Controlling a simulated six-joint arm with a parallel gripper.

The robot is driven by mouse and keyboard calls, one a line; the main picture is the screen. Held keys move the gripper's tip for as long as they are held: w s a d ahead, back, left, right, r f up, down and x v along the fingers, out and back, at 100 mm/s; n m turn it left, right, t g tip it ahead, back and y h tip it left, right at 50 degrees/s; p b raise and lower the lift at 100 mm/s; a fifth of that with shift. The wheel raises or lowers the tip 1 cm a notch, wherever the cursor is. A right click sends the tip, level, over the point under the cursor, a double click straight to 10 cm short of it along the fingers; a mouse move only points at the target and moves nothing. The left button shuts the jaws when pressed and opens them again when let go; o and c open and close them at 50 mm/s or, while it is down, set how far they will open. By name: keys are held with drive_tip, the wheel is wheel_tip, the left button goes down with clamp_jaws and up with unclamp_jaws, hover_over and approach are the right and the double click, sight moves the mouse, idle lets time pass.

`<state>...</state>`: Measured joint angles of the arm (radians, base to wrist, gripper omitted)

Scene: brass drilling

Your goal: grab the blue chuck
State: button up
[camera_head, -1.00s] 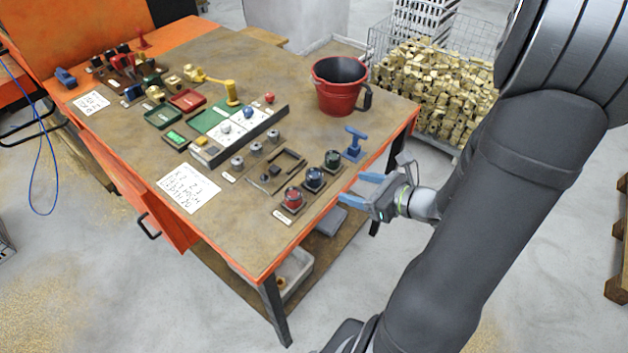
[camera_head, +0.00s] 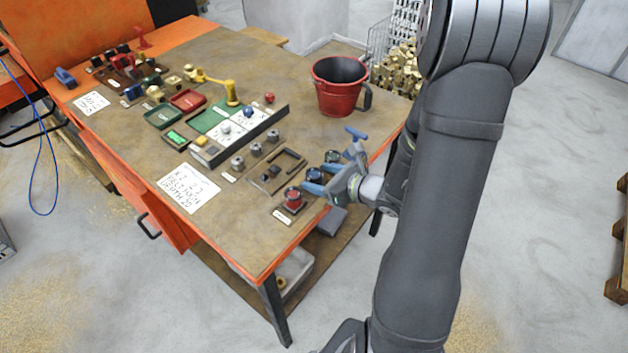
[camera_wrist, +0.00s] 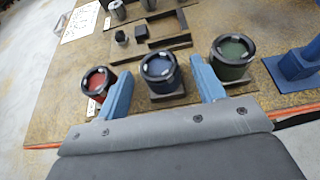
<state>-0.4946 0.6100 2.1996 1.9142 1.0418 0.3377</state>
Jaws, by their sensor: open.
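The blue chuck (camera_wrist: 160,72) is a short cylinder with a dark rim, upright on a small base, in the middle of the row of three chucks in the wrist view. In the head view the blue chuck (camera_head: 314,175) is partly covered by my gripper (camera_head: 323,179). My gripper (camera_wrist: 163,92) is open, its two blue fingers apart with the blue chuck in the gap between and beyond them. I cannot tell whether either finger touches it. The red chuck (camera_wrist: 98,82) stands left of the left finger. The green chuck (camera_wrist: 232,57) stands right of the right finger.
A blue T-handled tool (camera_head: 357,134) stands at the right table edge, also showing in the wrist view (camera_wrist: 298,64). A dark rectangular frame (camera_wrist: 160,38) lies behind the chucks. A red bucket (camera_head: 340,88) stands further back. The orange table edge (camera_wrist: 290,119) runs close beneath my gripper.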

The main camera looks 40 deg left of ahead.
sight(309, 172)
drive_tip(key=shift+r+x, duration=0.2)
drive_tip(key=shift+x, duration=2)
clamp_jaws()
drive_tip(key=shift+r, duration=0.2)
